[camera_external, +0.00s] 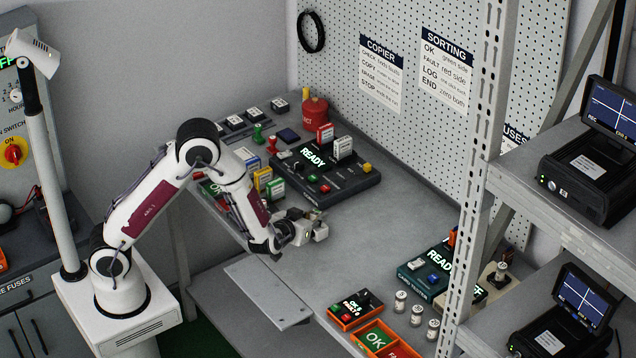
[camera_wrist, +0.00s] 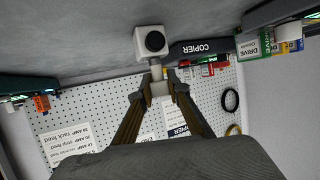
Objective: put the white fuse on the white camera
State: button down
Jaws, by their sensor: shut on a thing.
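My gripper (camera_wrist: 160,88) is shut on a small pale piece (camera_wrist: 159,89), seen between its fingertips in the wrist view. Just beyond it is a white block with a round, black, lens-like face (camera_wrist: 151,43). A narrow neck seems to link the two; I cannot tell if they are one thing, or if the held piece is the fuse. In the external view my gripper (camera_external: 305,230) is above the bench, front of the black READY unit. Several whitish cylinders that look like fuses (camera_external: 416,315) stand upright at the lower right. A white camera-like head (camera_external: 33,52) tops a pole at the left.
The black READY unit (camera_external: 335,190) holds upright cards. A teal READY unit (camera_external: 427,285) and an orange box (camera_external: 355,310) stand at the bench's right part. Shelf posts (camera_external: 478,180) rise at the right. The bench middle (camera_external: 370,235) is clear.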

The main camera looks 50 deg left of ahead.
jog(key=shift+f, duration=0.1)
jog(key=c, duration=1.9)
grip_release()
jog(key=shift+s+d+r, duration=0.2)
jog(key=shift+s+r, duration=0.1)
jog(key=shift+s, duration=0.05)
jog(key=shift+v, duration=5.55)
